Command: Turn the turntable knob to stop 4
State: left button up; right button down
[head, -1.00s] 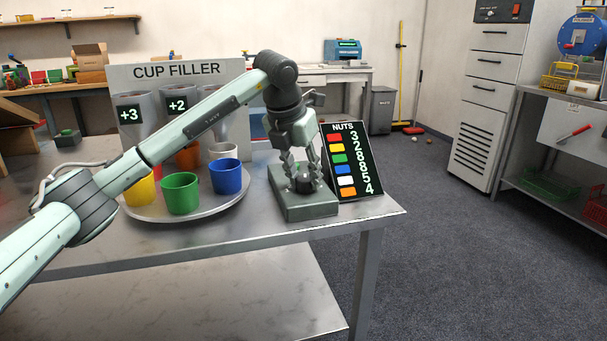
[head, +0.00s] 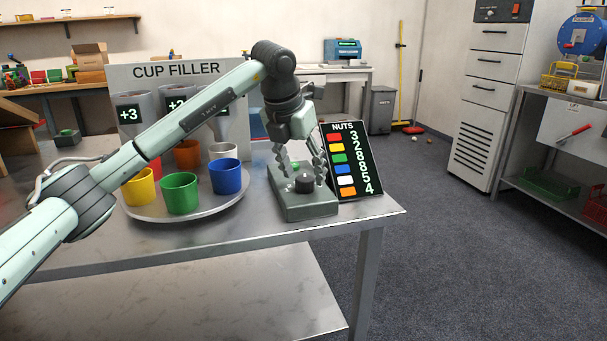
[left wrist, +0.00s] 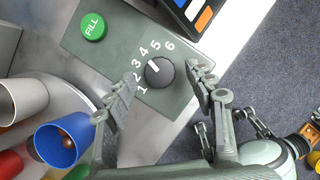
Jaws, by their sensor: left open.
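The dark round turntable knob (left wrist: 159,72) sits on a grey-green control box (head: 303,208) at the table's right front. In the left wrist view its white pointer lies between 3 and 4, nearer the 4 (left wrist: 144,51). My left gripper (head: 304,174) is open over the knob, one finger on each side, with visible gaps to it. The turntable (head: 190,214) carries several coloured cups, with yellow, green and blue in front. In the left wrist view, my right gripper (left wrist: 222,127) appears at lower right with its fingers apart, clear of the box.
A green FILL button (left wrist: 93,26) is on the same box. A NUTS board (head: 352,160) stands close behind the box. The blue cup (head: 226,176) stands left of the box. The CUP FILLER panel (head: 176,70) is behind the turntable. Open floor lies to the right.

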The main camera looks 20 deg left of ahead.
pick_arm(q)
jog(key=v, duration=1)
jog(key=shift+s+r, duration=0.2)
jog(key=shift+r, duration=0.1)
